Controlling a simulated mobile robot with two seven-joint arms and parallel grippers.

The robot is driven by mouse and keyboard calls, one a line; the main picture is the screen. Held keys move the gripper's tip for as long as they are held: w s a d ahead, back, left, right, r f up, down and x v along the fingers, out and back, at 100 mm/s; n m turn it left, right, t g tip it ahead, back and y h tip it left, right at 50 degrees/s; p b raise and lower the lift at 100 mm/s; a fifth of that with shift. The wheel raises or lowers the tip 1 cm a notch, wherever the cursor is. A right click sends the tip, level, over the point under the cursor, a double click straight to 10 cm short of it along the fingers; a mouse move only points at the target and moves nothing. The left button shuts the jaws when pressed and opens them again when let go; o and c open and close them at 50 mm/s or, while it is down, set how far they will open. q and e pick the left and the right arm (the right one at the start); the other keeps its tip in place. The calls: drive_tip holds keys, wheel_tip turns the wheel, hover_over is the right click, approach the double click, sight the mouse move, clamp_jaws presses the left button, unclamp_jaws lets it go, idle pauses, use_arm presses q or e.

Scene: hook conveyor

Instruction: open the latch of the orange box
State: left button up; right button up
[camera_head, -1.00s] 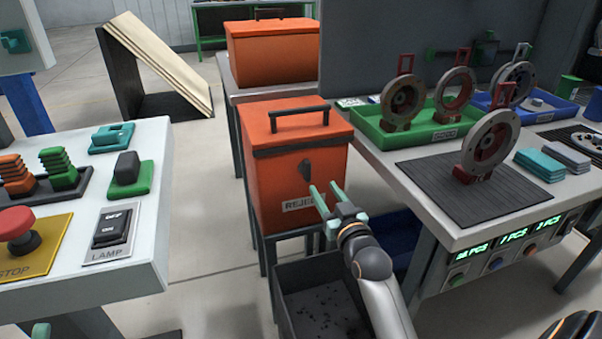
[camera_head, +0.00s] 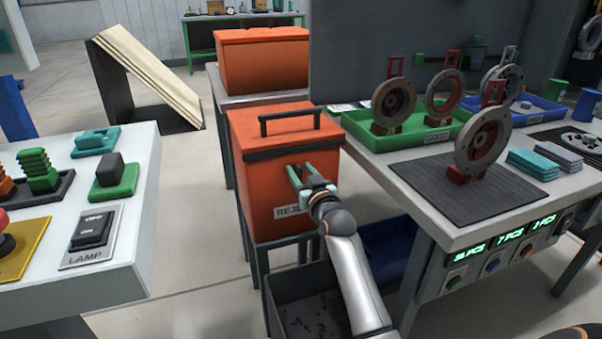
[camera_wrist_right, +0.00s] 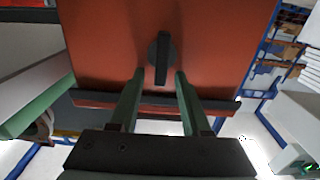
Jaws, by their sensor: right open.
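The orange box (camera_head: 255,190) stands on a dark stand in the middle of the head view, with a dark handle (camera_head: 290,116) on its lid and a partly hidden label low on its front. Its latch is a dark knob with a bar (camera_wrist_right: 162,55), clear in the wrist view and mostly hidden by my gripper in the head view. My right gripper (camera_head: 298,170) is open at the box front. In the wrist view its two green fingers (camera_wrist_right: 160,76) are on either side of the bar's near end, with visible gaps. My left gripper is not in view.
A dark bin (camera_head: 305,310) is below the box. At right is a table with a dark ribbed mat (camera_head: 470,200), ring parts and a green tray (camera_head: 415,148). At left is a panel with a lamp switch (camera_head: 92,232). A second orange box (camera_head: 262,62) stands behind.

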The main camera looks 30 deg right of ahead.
clamp_jaws()
idle(0.4)
